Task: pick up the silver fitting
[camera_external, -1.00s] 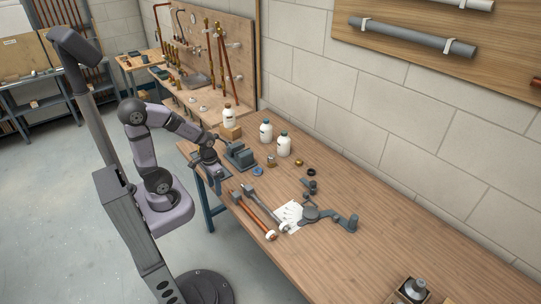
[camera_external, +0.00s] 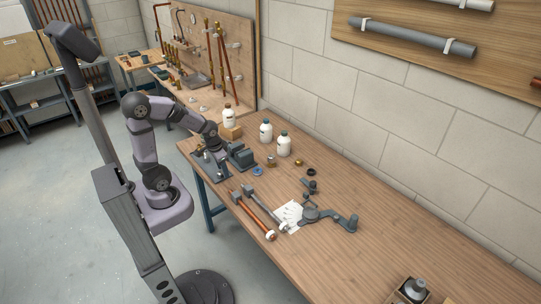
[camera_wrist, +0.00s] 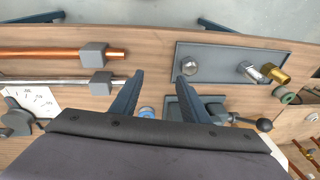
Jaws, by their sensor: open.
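In the wrist view a silver fitting (camera_wrist: 252,72), a short shiny cylinder, lies at the right end of a grey tray (camera_wrist: 222,62), against a brass fitting (camera_wrist: 273,75). A rounded silver piece (camera_wrist: 190,66) sits at the tray's left end, close by my right fingertip; which silver piece is the task's fitting I cannot tell. My gripper (camera_wrist: 160,76) is open, with nothing between its fingers. It is left of the silver cylinder and above the bench. In the external view my gripper (camera_external: 222,155) is over the bench's far-left end, and the small fittings are hard to make out.
A grey vise-like block (camera_external: 241,156) stands beside the tray. White bottles (camera_external: 284,145) stand behind it. A copper pipe (camera_wrist: 45,55) and a steel pipe (camera_wrist: 62,83) with grey blocks lie left of the gripper. The bench's right part (camera_external: 400,235) is mostly clear.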

